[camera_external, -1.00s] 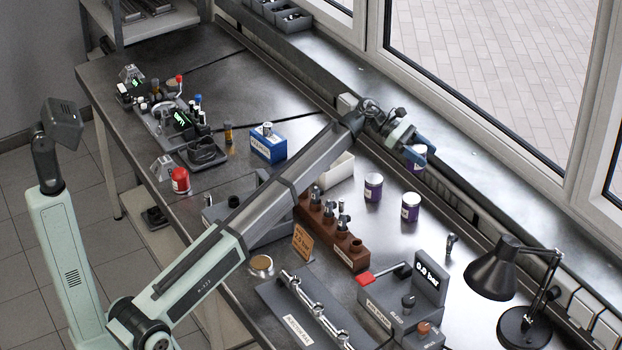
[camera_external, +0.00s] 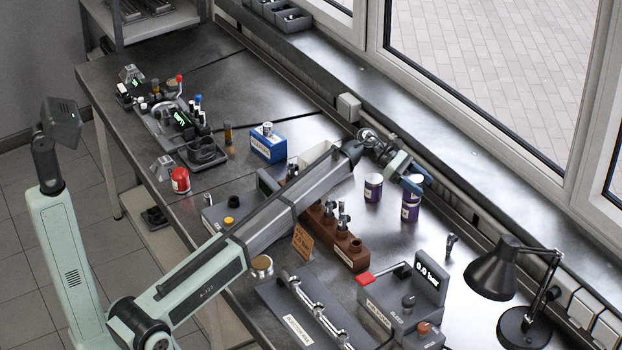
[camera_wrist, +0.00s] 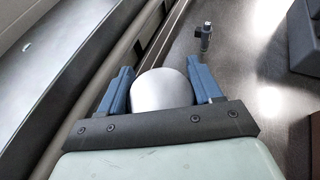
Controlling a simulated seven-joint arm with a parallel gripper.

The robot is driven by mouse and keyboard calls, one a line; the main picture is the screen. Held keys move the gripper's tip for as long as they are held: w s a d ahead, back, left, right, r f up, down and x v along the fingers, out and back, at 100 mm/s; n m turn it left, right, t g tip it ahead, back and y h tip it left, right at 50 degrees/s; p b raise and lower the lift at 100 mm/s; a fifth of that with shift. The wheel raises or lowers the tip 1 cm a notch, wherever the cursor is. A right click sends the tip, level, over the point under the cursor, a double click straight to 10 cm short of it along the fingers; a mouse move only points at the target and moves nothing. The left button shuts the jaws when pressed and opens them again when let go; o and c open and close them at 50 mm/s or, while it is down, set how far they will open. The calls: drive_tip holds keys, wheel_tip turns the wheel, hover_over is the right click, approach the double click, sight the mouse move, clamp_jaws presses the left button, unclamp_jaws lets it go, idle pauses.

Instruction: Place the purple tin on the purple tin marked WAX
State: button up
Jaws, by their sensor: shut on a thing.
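My gripper (camera_external: 414,182), with blue fingers, is shut on a purple tin (camera_external: 411,197) at the right of the bench, near the window side. In the wrist view the held tin's pale round lid (camera_wrist: 161,89) sits between the two fingers. A second purple tin (camera_external: 409,213) stands on the bench directly below the held one in the external view. I cannot tell whether the two touch. A third purple tin (camera_external: 373,188) with a white label stands upright to the left. The WAX marking is too small to read on any tin.
A brown block (camera_external: 335,236) with several metal parts stands left of the tins. A grey pump unit (camera_external: 408,300) and a black lamp (camera_external: 495,272) stand nearer the front. A small metal part (camera_external: 451,243) stands alone on the bench, also in the wrist view (camera_wrist: 206,37).

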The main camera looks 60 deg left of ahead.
drive_tip(key=shift+f, duration=0.25)
drive_tip(key=o, duration=1.3)
drive_tip(key=shift+r, duration=0.1)
drive_tip(key=v, duration=1.2)
drive_tip(key=shift+r, duration=0.1)
